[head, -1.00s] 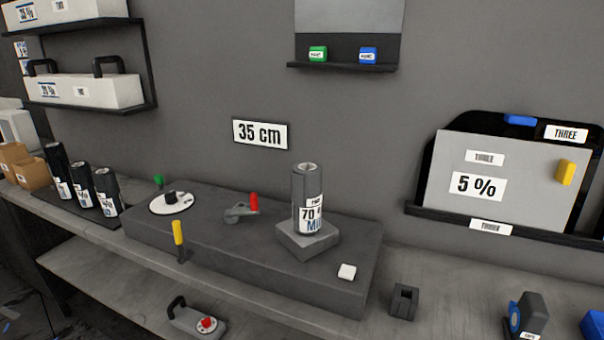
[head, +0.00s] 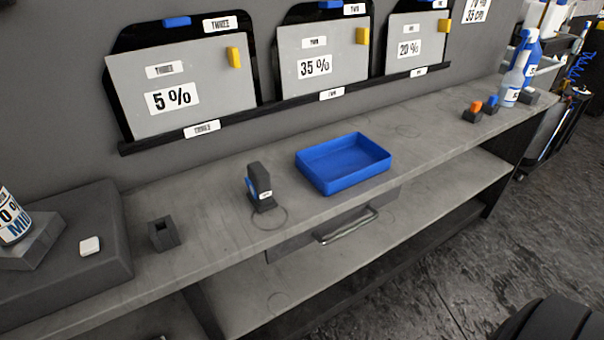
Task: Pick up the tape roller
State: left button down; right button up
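What looks like the tape roller (head: 260,187) stands upright on the grey workbench, left of the blue tray. It is a dark block-shaped piece with a blue part on its left side and a small white label low on its front. Neither of my grippers is in the head view.
A blue tray (head: 343,162) sits on the workbench (head: 225,240), above a drawer handle (head: 346,226). A small dark holder (head: 163,233) and a dark raised block (head: 105,262) are to the left.

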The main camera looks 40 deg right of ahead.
aim_at(258, 180)
jog(key=z, duration=0.8)
jog(key=u, duration=1.4)
jog(key=z, duration=1.4)
